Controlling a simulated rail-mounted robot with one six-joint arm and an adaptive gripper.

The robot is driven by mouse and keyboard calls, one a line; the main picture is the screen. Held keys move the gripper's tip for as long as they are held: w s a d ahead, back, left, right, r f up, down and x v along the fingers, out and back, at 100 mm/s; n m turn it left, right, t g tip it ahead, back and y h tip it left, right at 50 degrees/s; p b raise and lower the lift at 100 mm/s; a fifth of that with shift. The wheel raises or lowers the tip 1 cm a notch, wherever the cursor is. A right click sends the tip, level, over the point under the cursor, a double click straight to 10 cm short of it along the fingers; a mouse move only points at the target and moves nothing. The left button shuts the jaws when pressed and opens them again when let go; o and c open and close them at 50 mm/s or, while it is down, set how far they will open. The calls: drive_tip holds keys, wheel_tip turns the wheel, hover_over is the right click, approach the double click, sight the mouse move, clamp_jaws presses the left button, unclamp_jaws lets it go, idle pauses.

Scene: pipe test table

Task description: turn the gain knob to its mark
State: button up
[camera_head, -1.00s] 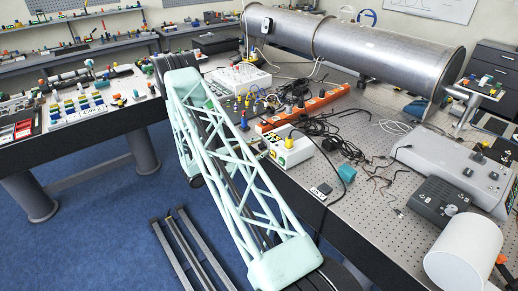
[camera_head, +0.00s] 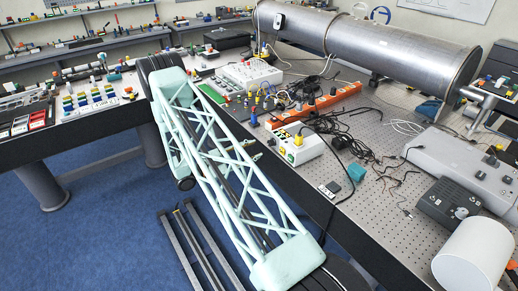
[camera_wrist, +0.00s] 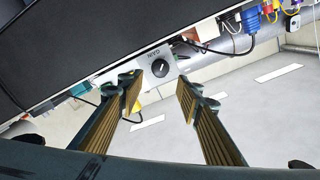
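The gain knob (camera_wrist: 160,68) is a round black knob with a light mark line, on a pale panel in the wrist view. A label beside it reads upside down and looks like "GAIN". My gripper (camera_wrist: 160,84) is open, with its two ribbed fingers on either side below the knob in the picture and nothing between them. The fingers look apart from the knob.
A dark table edge (camera_wrist: 75,45) fills the upper left of the wrist view. A blue connector (camera_wrist: 251,20) and cables are at upper right. On the table are an orange power strip (camera_head: 325,103), a steel pipe (camera_head: 390,50), loose black cables and a white cylinder (camera_head: 472,254).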

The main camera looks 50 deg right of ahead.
drive_tip(key=shift+v, duration=1.55)
drive_tip(key=s+a+r+m+y+b, duration=0.3)
drive_tip(key=s+a+r+m+y, duration=0.15)
drive_tip(key=a+r+m, duration=0.75)
drive_tip(key=s+a+r+m+y+b, duration=0.35)
drive_tip(key=s+a+r+m, duration=0.4)
drive_tip(key=r, duration=0.65)
drive_tip(key=s+a+r+m+t+y+b, duration=0.2)
drive_tip(key=s+a+m+t+y, duration=0.1)
drive_tip(key=s+a+m, duration=0.3)
drive_tip(key=s+a+r+m+t+y+b, duration=0.2)
drive_tip(key=s+a+m, duration=0.5)
drive_tip(key=a, duration=0.8)
drive_tip(key=s+a+r+m+t+y+b, duration=0.2)
drive_tip(key=s+a+m+t, duration=0.3)
drive_tip(key=a+m, duration=0.5)
drive_tip(key=shift+s+a+r+m+y+b, duration=0.25)
drive_tip(key=shift+s+a+m+y+b, duration=0.1)
drive_tip(key=shift+s+a+y, duration=0.45)
